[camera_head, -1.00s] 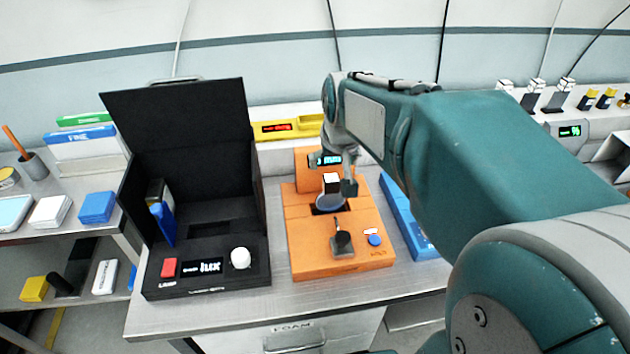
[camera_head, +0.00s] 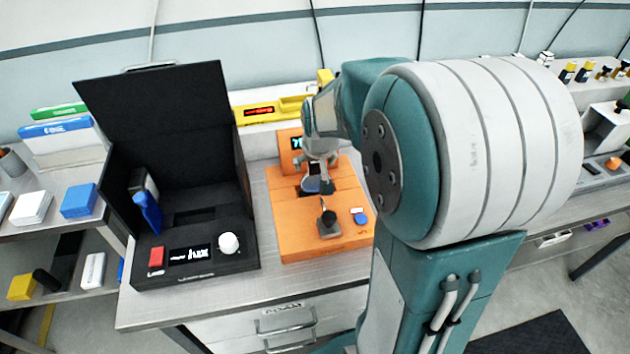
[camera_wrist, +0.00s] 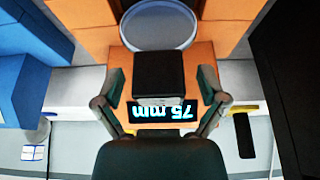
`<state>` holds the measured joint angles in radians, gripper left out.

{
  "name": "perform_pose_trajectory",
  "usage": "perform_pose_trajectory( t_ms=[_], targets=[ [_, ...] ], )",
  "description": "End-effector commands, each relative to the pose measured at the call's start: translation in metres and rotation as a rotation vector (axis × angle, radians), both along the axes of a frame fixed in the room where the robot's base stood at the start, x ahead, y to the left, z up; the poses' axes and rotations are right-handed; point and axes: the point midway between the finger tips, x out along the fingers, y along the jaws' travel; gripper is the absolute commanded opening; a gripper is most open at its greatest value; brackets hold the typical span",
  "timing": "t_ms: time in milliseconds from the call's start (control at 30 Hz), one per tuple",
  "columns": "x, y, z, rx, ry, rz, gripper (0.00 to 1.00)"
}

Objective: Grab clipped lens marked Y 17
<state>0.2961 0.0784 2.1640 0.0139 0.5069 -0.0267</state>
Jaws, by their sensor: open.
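A round, pale lens (camera_wrist: 160,24) shows in the wrist view, with a black block-shaped clip (camera_wrist: 158,72) at its edge. It sits in the orange bench device (camera_head: 330,215), whose display (camera_wrist: 160,109) reads 75 mm, upside down in the wrist view. In the head view the lens (camera_head: 312,186) is small and partly covered by my gripper (camera_head: 320,163). My gripper is open, with one finger on each side of the black clip and visible gaps to both. No Y 17 mark is legible.
A black open-lidded box (camera_head: 195,255) with a white knob stands left of the orange device. A yellow device (camera_head: 262,112) is behind. A dark post (camera_head: 328,218) and blue button (camera_head: 360,219) are on the orange device's front.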

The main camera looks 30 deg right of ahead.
Motion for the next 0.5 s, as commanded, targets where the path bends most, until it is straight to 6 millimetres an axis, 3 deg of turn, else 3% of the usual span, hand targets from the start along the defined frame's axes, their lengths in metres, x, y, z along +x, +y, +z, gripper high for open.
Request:
perform_pose_trajectory(
  t_ms=[167, 200, 400, 500],
  targets=[
    [0.0003, 0.0, -0.0003, 0.0, -0.001, 0.0, 0.91],
    [0.0002, 0.0, -0.0002, 0.0, -0.001, 0.0, 0.87],
    [0.0001, 0.0001, -0.0002, 0.0, 0.0, 0.0, 0.0],
    [0.0, 0.0001, -0.0004, 0.0, 0.001, 0.0, 0.0]
  ],
)
